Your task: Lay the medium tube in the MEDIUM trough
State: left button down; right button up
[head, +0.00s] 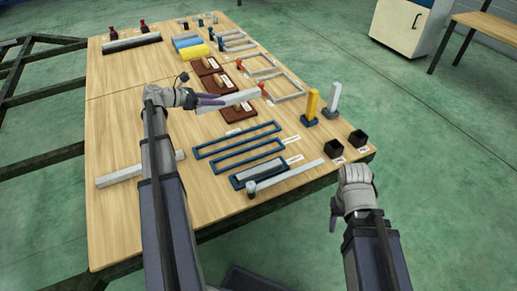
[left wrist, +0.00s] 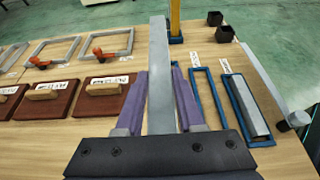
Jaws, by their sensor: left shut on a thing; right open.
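My left gripper (head: 218,101) is shut on a grey square tube (head: 238,98), which also shows between the purple fingers in the left wrist view (left wrist: 160,75). The tube is held above the table, near the brown blocks and behind the troughs. Three blue-rimmed troughs lie side by side: the far trough (head: 215,148), the middle trough (head: 222,163) and the near trough (head: 236,182). A grey tube (head: 258,172) lies in the near one; the other two look empty. The trough labels are too small to read. My right gripper (head: 336,215) is open, off the table's front right edge.
Another grey tube (head: 135,173) lies at the table's left. A grey bar (head: 295,173) lies in front of the near trough. A yellow post (head: 312,104), a grey post (head: 333,98) and two black cups (head: 357,139) stand at the right. Brown blocks (head: 238,114) lie near the held tube.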

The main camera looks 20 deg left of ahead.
pick_arm(q)
jog(key=shift+d+f, duration=0.2)
jog(key=shift+d, duration=0.1)
jog(key=s+d+f+b, duration=0.7)
jog(key=d+f+b, duration=0.1)
jog(key=d, duration=0.2)
jog(key=b, duration=0.6)
send_over(237, 160)
notch_tip(237, 160, down, 6)
jog(key=shift+r, duration=0.15)
notch_tip(237, 160, down, 4)
jog(key=b, duration=0.3)
jog(key=shift+r+b, duration=0.2)
jog(key=shift+b, duration=0.2)
jog(key=shift+f, duration=0.15)
jog(key=c, duration=0.5)
grip_release()
